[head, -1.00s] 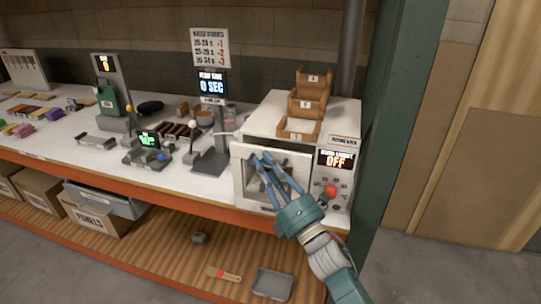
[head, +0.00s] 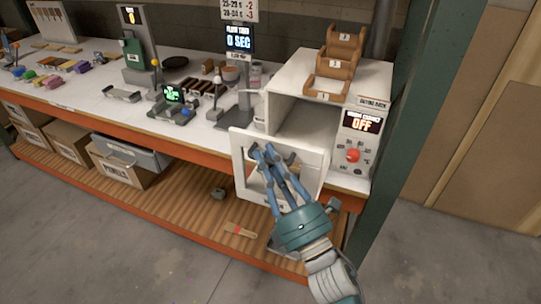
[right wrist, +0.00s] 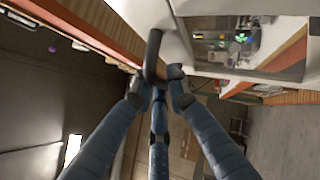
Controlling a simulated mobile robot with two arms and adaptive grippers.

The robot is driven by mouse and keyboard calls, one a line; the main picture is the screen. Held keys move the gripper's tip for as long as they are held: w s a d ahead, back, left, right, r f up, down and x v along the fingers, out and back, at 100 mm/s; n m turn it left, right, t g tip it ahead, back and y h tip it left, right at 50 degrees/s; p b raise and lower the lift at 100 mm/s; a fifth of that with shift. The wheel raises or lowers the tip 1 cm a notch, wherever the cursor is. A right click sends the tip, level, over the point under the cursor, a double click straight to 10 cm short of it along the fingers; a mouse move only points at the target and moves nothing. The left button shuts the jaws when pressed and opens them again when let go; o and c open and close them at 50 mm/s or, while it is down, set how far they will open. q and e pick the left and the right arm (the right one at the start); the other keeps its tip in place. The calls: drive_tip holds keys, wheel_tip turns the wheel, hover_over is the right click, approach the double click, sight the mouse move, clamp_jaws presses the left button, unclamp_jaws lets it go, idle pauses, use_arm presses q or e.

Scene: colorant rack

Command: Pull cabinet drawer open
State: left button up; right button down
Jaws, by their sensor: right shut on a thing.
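The white cabinet, marked as a drying oven (head: 285,82), stands at the right end of the workbench. Its white front panel with a window (head: 240,160) stands out from the body, past the bench's front edge, and the hollow inside shows behind it. My right gripper (head: 270,153) is at this front, with its blue fingers over the handle. In the right wrist view the fingers (right wrist: 160,82) close around the dark curved handle (right wrist: 152,52). The fingers hide part of the handle in the head view. My left gripper is out of view.
Brown stepped trays (head: 335,65) sit on top of the cabinet. A control panel with a red knob (head: 353,155) and an "OFF" display is at its right. A green post (head: 410,130) stands close on the right. A lower wooden shelf (head: 185,200) lies below.

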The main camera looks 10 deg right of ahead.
drive_tip(key=c, duration=1.9)
unclamp_jaws()
drive_tip(key=shift+d, duration=0.1)
drive_tip(key=shift+c, duration=0.2)
drive_tip(key=shift+f, duration=0.1)
drive_tip(key=v, duration=1.2)
